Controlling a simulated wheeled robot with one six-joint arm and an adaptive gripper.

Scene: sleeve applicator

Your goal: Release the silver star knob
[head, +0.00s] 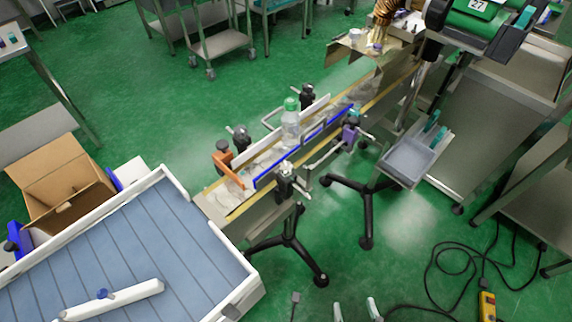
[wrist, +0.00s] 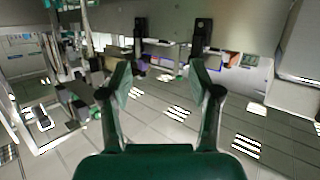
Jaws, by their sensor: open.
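My gripper (head: 355,309) shows only as two pale fingertips at the bottom edge of the head view, well short of the conveyor. In the wrist view my gripper (wrist: 160,80) has its two fingers spread wide, with nothing between them. I cannot clearly make out the silver star knob in either view. Black clamps with silver rods (head: 286,182) sit along the near side of the narrow conveyor (head: 245,208), and another black clamp (head: 240,138) stands on its far side. A clear bottle with a green cap (head: 291,118) stands upright between the guide rails.
A blue-grey slatted table (head: 140,250) with white edges fills the lower left, beside an open cardboard box (head: 60,190). Black tripod feet (head: 290,250) stand under the conveyor. A grey tray (head: 410,160) is to its right. Black cables and a yellow control box (head: 487,305) lie lower right.

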